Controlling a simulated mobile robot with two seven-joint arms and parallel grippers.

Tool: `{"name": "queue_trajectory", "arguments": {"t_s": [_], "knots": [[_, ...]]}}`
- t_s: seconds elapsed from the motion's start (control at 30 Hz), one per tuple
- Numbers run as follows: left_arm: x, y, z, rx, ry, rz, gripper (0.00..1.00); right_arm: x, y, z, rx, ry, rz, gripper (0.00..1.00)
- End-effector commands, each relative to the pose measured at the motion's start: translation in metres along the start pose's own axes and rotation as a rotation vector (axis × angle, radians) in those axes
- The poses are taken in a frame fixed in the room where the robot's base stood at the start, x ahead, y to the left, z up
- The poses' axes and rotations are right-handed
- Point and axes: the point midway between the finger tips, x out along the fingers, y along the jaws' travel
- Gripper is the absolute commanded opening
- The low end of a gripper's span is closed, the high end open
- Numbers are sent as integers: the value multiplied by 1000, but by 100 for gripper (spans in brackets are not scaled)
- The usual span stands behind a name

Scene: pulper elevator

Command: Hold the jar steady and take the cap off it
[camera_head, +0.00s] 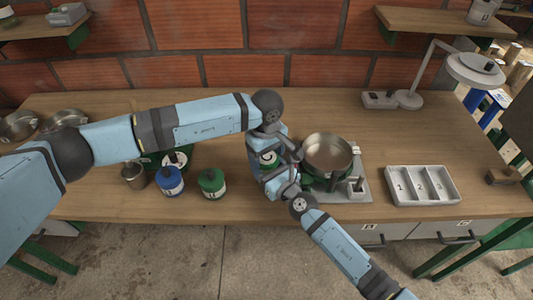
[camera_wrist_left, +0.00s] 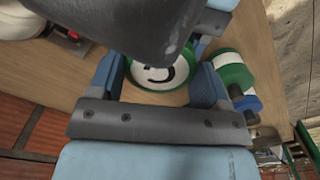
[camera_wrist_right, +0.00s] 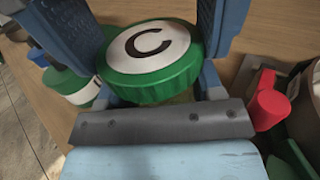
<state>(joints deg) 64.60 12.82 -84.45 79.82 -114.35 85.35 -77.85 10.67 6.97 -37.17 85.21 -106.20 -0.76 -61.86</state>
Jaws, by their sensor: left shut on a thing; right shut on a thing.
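The jar, with a round green cap (camera_head: 268,158) on top, is between my two grippers. The cap's white top marked C fills the middle of the right wrist view (camera_wrist_right: 150,55). The left wrist view also shows it (camera_wrist_left: 160,75), partly covered by a dark arm part. My right gripper (camera_head: 283,180) is shut with its fingers on both sides of the cap. My left gripper (camera_head: 258,160) is shut around the jar from the back left. The jar's body is mostly hidden, and the exact finger contacts do not show clearly.
A metal pan (camera_head: 327,152) stands on a stand close to the right of the grippers.

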Motion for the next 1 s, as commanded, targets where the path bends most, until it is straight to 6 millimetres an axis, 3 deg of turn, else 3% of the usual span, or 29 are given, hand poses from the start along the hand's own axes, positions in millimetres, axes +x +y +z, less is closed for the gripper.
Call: {"name": "queue_trajectory", "arguments": {"t_s": [1.0], "knots": [[-1,0,1,-2262,1,-4,43,0,-2,0,0,1,-3,0]]}}
